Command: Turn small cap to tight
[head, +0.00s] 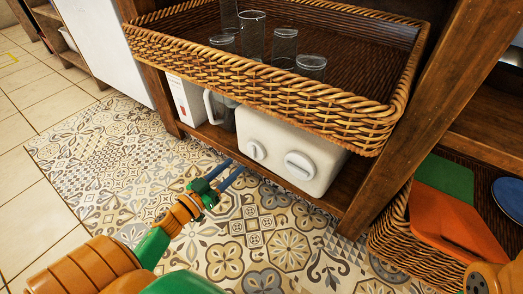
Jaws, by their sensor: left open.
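A white container (325,152) stands on the lower shelf under a wicker basket. Its front has two white round caps: the small cap (257,150) on the left and a bigger cap (300,165) to its right. Each has a raised grip bar. My left gripper (235,165) has blue fingers, parted and empty. They point up and right toward the small cap, and appear just short of it, at its lower left. My right gripper is out of view; only part of that arm (497,277) shows at the lower right.
A wicker basket (330,100) with several glasses overhangs the container. A glass jug (218,108) and a white box (186,98) stand to its left. A wooden post (415,100) stands at right, beside a lower basket (395,230) with coloured boards. The patterned floor in front is clear.

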